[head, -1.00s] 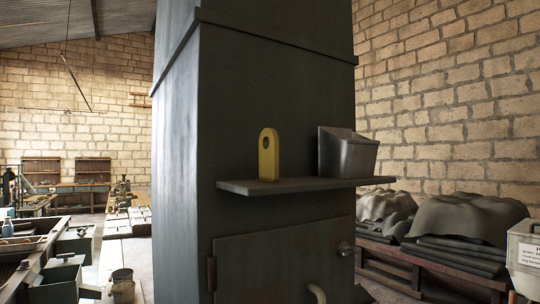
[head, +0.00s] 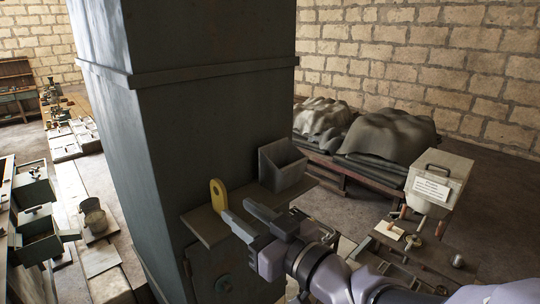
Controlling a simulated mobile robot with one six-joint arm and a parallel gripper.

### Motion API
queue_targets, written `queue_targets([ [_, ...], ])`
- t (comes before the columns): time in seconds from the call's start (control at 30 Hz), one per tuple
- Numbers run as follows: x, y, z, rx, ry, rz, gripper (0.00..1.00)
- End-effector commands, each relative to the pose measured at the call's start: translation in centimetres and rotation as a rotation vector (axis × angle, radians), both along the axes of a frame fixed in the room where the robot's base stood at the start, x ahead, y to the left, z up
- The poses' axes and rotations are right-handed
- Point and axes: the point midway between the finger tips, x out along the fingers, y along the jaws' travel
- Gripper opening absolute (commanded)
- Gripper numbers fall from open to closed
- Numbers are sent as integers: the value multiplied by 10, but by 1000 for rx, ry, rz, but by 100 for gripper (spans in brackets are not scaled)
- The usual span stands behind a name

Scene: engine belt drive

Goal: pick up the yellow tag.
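The yellow tag (head: 217,194), an upright plate with a round top and a hole in it, stands on a small dark shelf (head: 205,229) on the side of a tall grey cabinet. My gripper (head: 237,210) reaches in from the lower right with its two fingers apart and nothing seen between them. Its fingertips are close to the right of the tag, and one finger overlaps the tag's lower part in the picture. Whether they touch cannot be told. The tag's foot is partly hidden.
A grey open bin (head: 282,167) stands on the shelf just behind my gripper. The tall cabinet (head: 190,120) rises behind the shelf. A white labelled box (head: 437,180) and a low bench are at the right; draped grey heaps (head: 390,135) lie farther back.

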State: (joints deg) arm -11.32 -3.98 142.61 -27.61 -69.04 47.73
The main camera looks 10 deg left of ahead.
Motion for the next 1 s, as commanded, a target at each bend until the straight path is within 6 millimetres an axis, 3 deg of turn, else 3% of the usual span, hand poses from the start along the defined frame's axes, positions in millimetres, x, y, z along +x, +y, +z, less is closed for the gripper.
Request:
queue_targets([
  [0.2, 34, 40, -1, -1, 2, 1, 35],
  [0.4, 49, 55, -1, -1, 1, -2, 35],
  [0.6, 77, 81, -5, -1, 0, -2, 35],
  [0.9, 84, 89, -9, -1, -2, -4, 35],
  [1.0, 84, 89, -9, -1, -2, -5, 15],
])
